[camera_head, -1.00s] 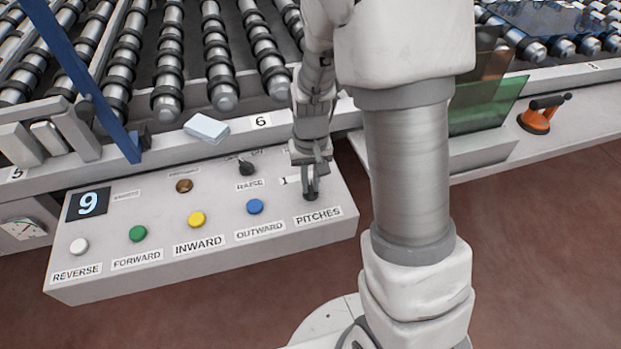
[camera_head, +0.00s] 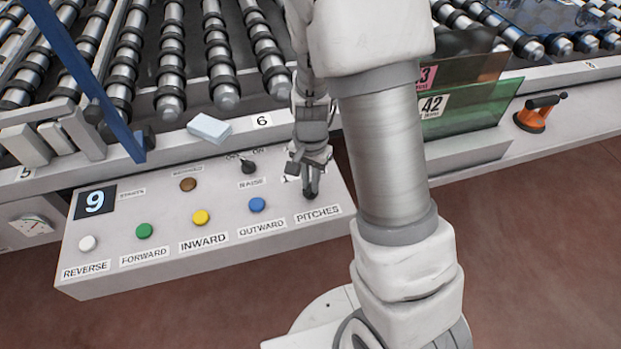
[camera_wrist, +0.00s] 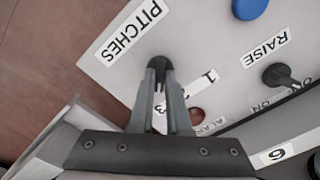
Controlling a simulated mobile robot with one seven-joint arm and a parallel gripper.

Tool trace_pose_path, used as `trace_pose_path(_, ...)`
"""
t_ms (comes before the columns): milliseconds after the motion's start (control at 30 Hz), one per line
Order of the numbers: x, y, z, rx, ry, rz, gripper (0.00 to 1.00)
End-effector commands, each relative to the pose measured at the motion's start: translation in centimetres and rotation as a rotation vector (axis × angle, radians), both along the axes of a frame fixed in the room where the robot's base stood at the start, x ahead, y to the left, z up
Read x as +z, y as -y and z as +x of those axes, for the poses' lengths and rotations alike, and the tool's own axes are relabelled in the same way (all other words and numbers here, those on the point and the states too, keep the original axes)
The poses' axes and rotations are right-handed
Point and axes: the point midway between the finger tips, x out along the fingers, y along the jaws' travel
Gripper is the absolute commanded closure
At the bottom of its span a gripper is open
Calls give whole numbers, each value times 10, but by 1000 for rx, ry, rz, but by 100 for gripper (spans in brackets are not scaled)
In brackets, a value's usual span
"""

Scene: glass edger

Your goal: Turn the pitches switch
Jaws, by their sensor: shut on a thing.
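The pitches switch is a black knob (camera_wrist: 159,64) at the right end of the control panel (camera_head: 85,284), beside the PITCHES label (camera_head: 318,214). In the head view it is mostly covered by my gripper (camera_head: 309,192), which reaches down over it. In the wrist view my gripper (camera_wrist: 160,72) has its two fingers shut on the knob, one on each side. Numbers 1 and 3 show on the scale next to the fingers; part of the scale is hidden behind them.
A black on/off switch (camera_head: 248,166) and a blue button (camera_head: 257,204) are to the left. Yellow (camera_head: 201,217), green (camera_head: 144,231) and white (camera_head: 88,243) buttons follow. A pale block (camera_head: 209,128) lies on the ledge behind. Green glass (camera_head: 470,112) stands behind my arm.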

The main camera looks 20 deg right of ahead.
Motion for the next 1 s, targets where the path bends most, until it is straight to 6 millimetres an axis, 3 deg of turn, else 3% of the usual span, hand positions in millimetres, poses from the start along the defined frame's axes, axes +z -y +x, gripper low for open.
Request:
trace_pose_path(467,0,0,1,-16,2,1,100)
trace_pose_path(500,0,0,1,-16,2,1,82)
trace_pose_path(667,0,0,0,-15,1,0,55)
trace_pose_path(1000,4,0,0,-13,1,0,55)
